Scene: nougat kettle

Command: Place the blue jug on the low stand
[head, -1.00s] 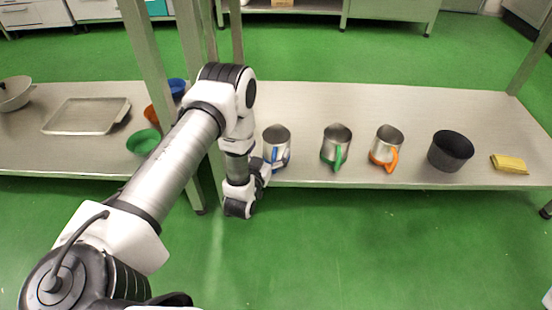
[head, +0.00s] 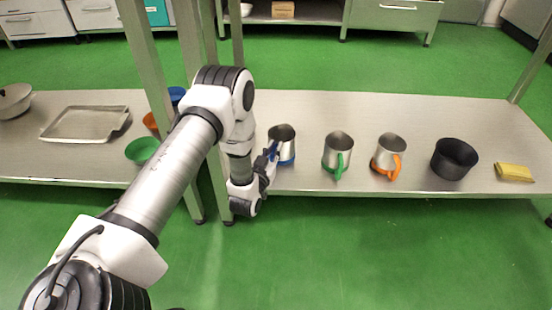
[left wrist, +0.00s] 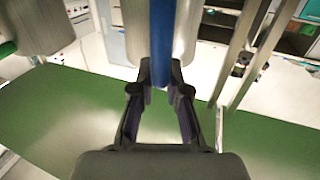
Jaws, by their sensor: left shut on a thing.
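The blue jug (head: 283,138) is a steel jug with a blue handle and blue at its base. It is at the left end of the jug row in the head view, upright or nearly so. My left gripper (head: 270,157) is shut on its handle from the front left. In the left wrist view the blue handle (left wrist: 160,35) runs between the fingertips (left wrist: 160,75), with grey metal beside it. Whether the jug's base touches the table is hard to tell. I cannot make out a separate low stand. My right gripper is not in view.
A green-handled jug (head: 338,150), an orange-handled jug (head: 389,152), a dark pot (head: 454,160) and a yellow cloth (head: 514,172) stand along the metal table (head: 430,112). Metal posts rise left of the blue jug. A tray (head: 85,123) and a green bowl (head: 142,150) lie further left.

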